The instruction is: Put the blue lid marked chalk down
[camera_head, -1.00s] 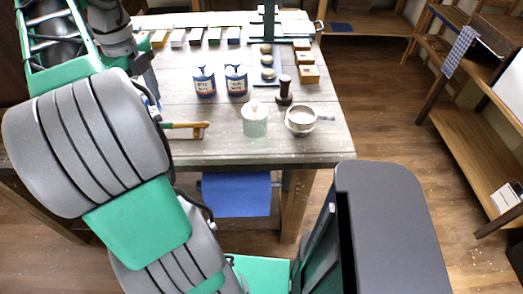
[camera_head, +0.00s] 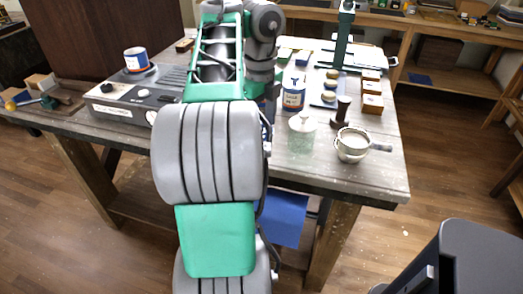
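I cannot make out a blue lid marked chalk, and no such marking is readable. A blue tin with a pale label (camera_head: 294,92) stands on the worktable (camera_head: 378,178), just right of my arm. Another blue and white tin (camera_head: 136,60) sits on top of a grey appliance (camera_head: 125,103) at the left. My arm reaches up over the middle of the table and hides part of it. My gripper is hidden behind the arm's own links, so its fingers and anything in them do not show.
A pale green lidded glass jar (camera_head: 301,134), a metal strainer with a handle (camera_head: 352,145) and a dark stamp (camera_head: 342,110) stand near the front right. Small wooden boxes (camera_head: 372,88) line the right edge. A green stand (camera_head: 343,40) rises behind.

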